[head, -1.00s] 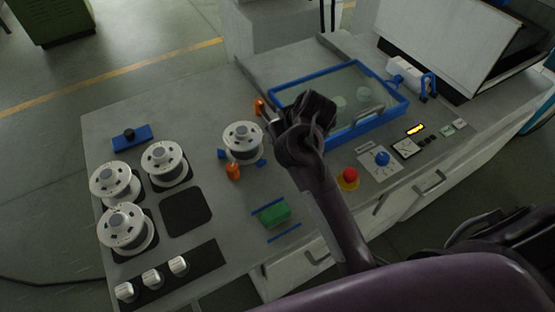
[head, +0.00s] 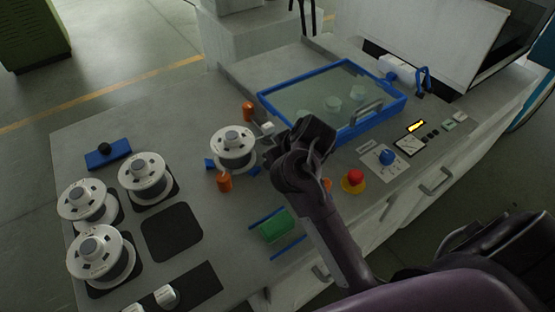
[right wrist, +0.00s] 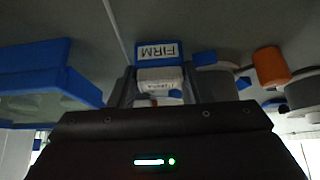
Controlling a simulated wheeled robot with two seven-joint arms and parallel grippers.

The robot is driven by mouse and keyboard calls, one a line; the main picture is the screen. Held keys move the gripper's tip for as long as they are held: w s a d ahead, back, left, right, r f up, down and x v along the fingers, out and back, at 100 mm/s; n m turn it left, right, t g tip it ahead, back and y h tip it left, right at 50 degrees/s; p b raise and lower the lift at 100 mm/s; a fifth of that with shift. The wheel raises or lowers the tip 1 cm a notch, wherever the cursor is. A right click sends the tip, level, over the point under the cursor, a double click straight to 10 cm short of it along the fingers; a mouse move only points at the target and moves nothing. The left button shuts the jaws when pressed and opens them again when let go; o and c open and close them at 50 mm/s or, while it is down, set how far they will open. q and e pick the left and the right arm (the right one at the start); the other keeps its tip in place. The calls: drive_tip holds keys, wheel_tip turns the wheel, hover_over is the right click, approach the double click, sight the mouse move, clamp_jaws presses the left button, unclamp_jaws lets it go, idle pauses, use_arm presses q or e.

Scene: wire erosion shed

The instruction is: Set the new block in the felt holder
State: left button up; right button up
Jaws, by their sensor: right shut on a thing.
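My right gripper (head: 284,133) is over the bench between a wire spool and the blue-framed lid. In the right wrist view it is shut on a small white block (right wrist: 160,76) with tiny lettering. Right by the block in that view is a blue piece with a white label reading FIRM (right wrist: 157,51), seen upside down. I cannot tell whether the block touches it. A small pale piece (head: 267,128) shows at the gripper's left in the head view. The gripper hides much of the spot below. My left gripper is out of view.
The blue-framed lid (head: 335,103) is to the right. A green block (head: 274,229), a red button (head: 353,180) and more spools (head: 145,175) are on the bench.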

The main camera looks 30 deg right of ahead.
drive_tip(key=shift+s+d+f, duration=0.1)
drive_tip(key=shift+s+d, duration=0.05)
drive_tip(key=shift+s, duration=0.05)
drive_tip(key=o, duration=1)
drive_tip(key=shift+w, duration=0.15)
